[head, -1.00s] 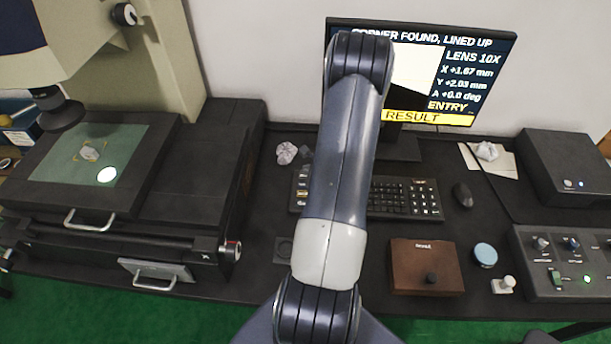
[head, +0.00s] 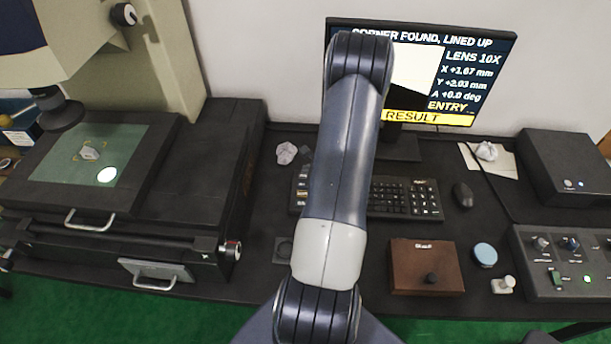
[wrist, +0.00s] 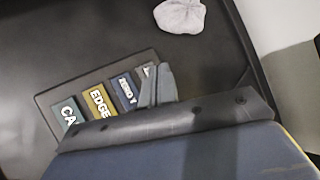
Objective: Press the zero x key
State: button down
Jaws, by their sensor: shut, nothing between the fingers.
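My gripper (wrist: 158,86) shows in the wrist view with its fingers together and empty. The fingertips are over the right end of the key pad (wrist: 48,98), covering much of the grey end key (wrist: 149,72), whose label I cannot read. Whether they touch it I cannot tell. Beside it are a dark blue key (wrist: 125,90) marked ZERO, its last letter unclear, a yellow EDGE key (wrist: 99,101) and a green key (wrist: 67,112) starting CA. In the head view the key pad (head: 299,190) is mostly hidden behind my arm. The monitor (head: 470,62) reads X +1.67 mm, Y +2.03 mm.
Crumpled paper (wrist: 180,16) lies beyond the key pad. A keyboard (head: 405,198), mouse (head: 463,195) and brown box (head: 427,268) are to the right in the head view. The measuring stage (head: 50,165) stands at the left. A control box (head: 570,265) is at far right.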

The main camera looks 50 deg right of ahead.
jog(key=shift+f, duration=0.2)
jog(key=shift+f+b, duration=0.3)
jog(key=shift+b, duration=0.6)
jog(key=shift+f+b, duration=0.3)
jog(key=shift+b, duration=0.3)
jog(key=shift+r, duration=0.1)
dwell(0.4)
jog(key=shift+r, duration=0.7)
jog(key=shift+r+p, duration=1.6)
jog(key=shift+r, duration=0.95)
jog(key=shift+f, duration=0.1)
jog(key=shift+d, duration=0.1)
